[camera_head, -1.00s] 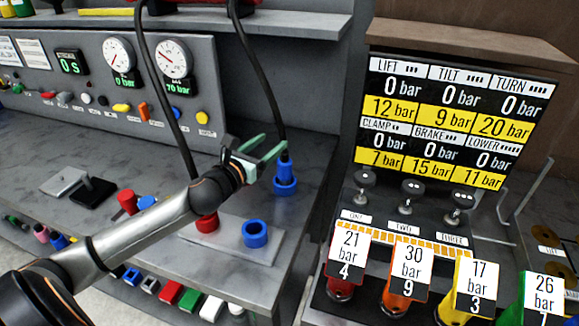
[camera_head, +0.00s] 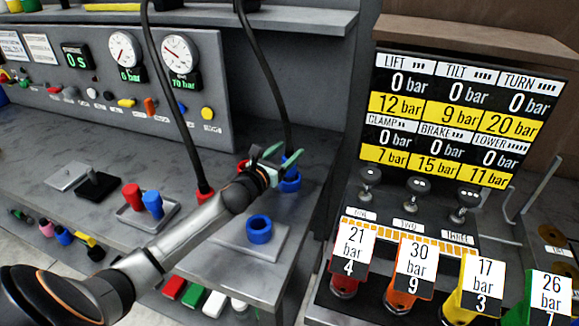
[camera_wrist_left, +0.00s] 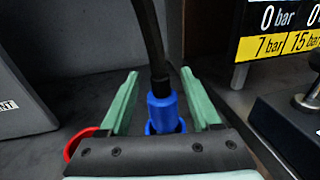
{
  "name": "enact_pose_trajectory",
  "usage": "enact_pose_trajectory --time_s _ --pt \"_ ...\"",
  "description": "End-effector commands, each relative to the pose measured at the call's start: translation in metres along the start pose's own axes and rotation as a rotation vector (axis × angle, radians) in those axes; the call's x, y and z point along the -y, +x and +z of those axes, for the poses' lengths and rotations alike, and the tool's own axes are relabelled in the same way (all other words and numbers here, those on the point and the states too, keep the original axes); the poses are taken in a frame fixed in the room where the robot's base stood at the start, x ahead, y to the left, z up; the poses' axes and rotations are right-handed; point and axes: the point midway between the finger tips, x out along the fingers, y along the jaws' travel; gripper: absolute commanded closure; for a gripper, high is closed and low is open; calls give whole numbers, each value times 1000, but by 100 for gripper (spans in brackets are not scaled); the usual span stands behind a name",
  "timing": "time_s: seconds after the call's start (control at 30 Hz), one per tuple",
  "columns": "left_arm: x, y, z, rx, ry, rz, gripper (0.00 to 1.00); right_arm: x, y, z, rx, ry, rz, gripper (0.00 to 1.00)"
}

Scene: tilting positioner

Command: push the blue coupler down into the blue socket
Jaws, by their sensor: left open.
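The blue coupler (camera_head: 292,162) hangs at the end of a black hose and stands upright at the back right of the bench, over a wider blue collar (camera_head: 290,184). In the left wrist view the coupler (camera_wrist_left: 161,106) is between the green fingers, with a gap on each side. My left gripper (camera_head: 286,156) is open around it. The blue socket (camera_head: 259,229), an open ring, is on a grey plate nearer the front; its bore looks empty. My right gripper is out of view.
A red hose end (camera_head: 203,191) stands left of my wrist. A small tray (camera_head: 133,221) holds a red and a blue cylinder. The lever panel with its pressure display (camera_head: 455,120) is to the right, past the bench edge. Bench left of the tray holds a black block (camera_head: 98,186).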

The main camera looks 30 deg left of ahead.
Motion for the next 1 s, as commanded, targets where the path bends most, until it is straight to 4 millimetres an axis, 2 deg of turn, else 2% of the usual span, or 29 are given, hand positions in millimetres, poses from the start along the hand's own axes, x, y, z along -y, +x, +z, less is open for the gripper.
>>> enact_pose_trajectory --time_s 0.13,0.43,1.0 --pt "0 12 0 0 -1 0 36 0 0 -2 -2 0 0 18" --pt "0 15 0 0 0 -1 37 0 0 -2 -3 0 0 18" --pt "0 14 0 0 0 0 100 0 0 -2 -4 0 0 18"
